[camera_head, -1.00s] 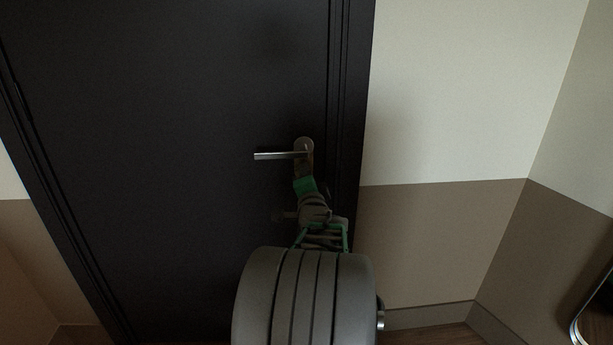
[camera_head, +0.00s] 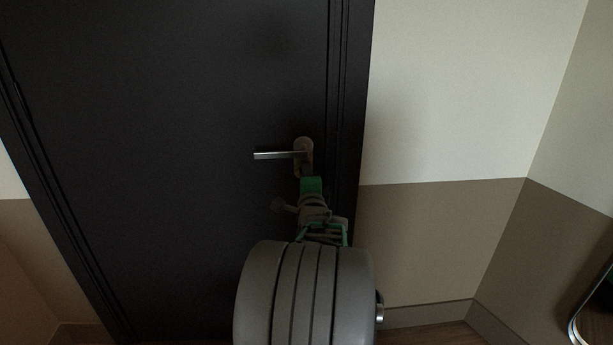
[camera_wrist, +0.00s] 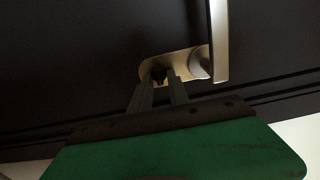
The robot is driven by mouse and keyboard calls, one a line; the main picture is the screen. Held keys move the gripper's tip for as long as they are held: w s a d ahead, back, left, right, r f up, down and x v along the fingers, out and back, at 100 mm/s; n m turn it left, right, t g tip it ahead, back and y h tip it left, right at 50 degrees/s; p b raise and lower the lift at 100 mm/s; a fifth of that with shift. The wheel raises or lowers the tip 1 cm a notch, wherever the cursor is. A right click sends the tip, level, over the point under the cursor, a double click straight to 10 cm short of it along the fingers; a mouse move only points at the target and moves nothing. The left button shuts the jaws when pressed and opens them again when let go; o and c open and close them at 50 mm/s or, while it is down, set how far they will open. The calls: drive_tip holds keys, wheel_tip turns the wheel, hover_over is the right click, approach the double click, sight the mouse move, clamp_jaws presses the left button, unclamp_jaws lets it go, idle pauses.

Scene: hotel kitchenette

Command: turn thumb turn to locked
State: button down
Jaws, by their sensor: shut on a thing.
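The dark door (camera_head: 180,120) is closed in its frame. A lever handle (camera_head: 280,155) points left from an oval metal plate (camera_head: 303,145) near the door's right edge. In the wrist view the plate (camera_wrist: 180,62) lies beyond my fingers, with the lever (camera_wrist: 219,40) at its right end. The thumb turn (camera_wrist: 159,73) is a small dark piece at the plate's left end, partly hidden by my fingertips. My gripper (camera_wrist: 162,82) is shut on it, one finger at each side. In the head view my gripper (camera_head: 310,178) covers the plate's lower end, and the thumb turn is hidden.
The door frame (camera_head: 353,110) stands just right of the plate. A two-tone wall (camera_head: 450,220) with a skirting board (camera_head: 430,313) continues right. A shiny rounded edge (camera_head: 577,325) shows at the lower right. The door face left of the handle is clear.

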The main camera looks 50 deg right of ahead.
drive_tip(key=c, duration=1.3)
unclamp_jaws()
drive_tip(key=shift+a, duration=0.1)
drive_tip(key=p+v, duration=0.1)
drive_tip(key=v, duration=0.6)
drive_tip(key=shift+s+a, duration=0.2)
drive_tip(key=shift+s, duration=0.1)
